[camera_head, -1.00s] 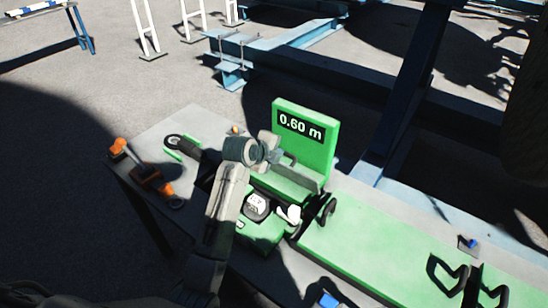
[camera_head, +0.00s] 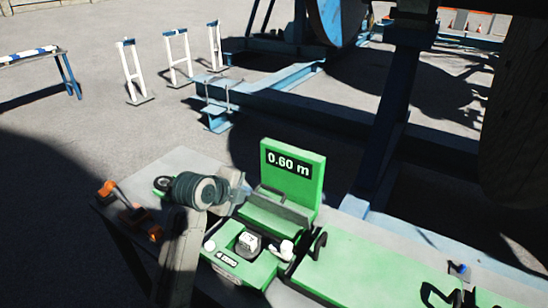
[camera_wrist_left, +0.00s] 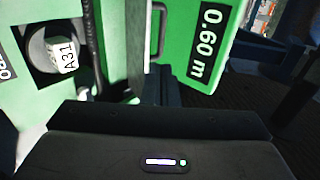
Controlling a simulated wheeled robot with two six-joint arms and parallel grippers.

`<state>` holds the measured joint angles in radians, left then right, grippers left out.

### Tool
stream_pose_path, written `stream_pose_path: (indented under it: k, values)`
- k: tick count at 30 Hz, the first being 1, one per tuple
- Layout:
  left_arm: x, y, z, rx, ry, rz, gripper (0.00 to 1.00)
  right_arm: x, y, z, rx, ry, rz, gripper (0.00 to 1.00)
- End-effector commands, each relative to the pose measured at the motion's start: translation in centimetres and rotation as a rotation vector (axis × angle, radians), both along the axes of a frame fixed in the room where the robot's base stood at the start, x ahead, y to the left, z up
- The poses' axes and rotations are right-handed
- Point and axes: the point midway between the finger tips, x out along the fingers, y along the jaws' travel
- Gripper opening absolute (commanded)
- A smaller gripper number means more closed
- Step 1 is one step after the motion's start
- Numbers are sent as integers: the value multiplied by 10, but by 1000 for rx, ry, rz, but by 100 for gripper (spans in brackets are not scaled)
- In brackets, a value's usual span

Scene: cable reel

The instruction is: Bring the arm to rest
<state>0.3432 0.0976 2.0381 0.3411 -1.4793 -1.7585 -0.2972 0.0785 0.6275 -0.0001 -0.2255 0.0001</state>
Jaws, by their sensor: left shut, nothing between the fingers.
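My left arm (camera_head: 185,250) rises from the bottom of the head view, with its dark ribbed wrist over the left part of the table. My left gripper (camera_head: 238,190) is beyond the wrist, just left of the green machine with the 0.60 m display (camera_head: 292,170). It is shut and empty. In the left wrist view, the display panel (camera_wrist_left: 205,45) is at the upper right and a round knob tagged A31 (camera_wrist_left: 60,50) is at the left. I cannot tell whether the gripper touches the machine. My right gripper is not in view.
An orange and black tool (camera_head: 130,208) lies at the table's left end. A green-rimmed wheel (camera_head: 162,184) is near my wrist. A long green bed (camera_head: 370,270) runs right. Blue steel beams (camera_head: 300,105) and a large reel stand behind. Open ground lies left of the table.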

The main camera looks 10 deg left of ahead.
Motion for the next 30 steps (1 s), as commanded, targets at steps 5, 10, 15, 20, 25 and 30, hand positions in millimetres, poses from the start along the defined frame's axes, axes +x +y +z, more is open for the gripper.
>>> stream_pose_path:
  k: [5,10,15,20,25,30]
  values:
    - [-17,3,-21,-51,56,65,0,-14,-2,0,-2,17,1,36]
    - [-78,12,-81,-218,226,309,0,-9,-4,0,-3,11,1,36]
    - [-159,25,-136,-406,397,647,0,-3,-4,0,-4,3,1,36]
    - [-233,35,-167,-549,504,960,0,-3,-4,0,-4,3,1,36]
    - [-286,42,-181,-644,553,1195,0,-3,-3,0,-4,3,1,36]
    - [-326,48,-187,-708,573,1375,0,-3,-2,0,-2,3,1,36]
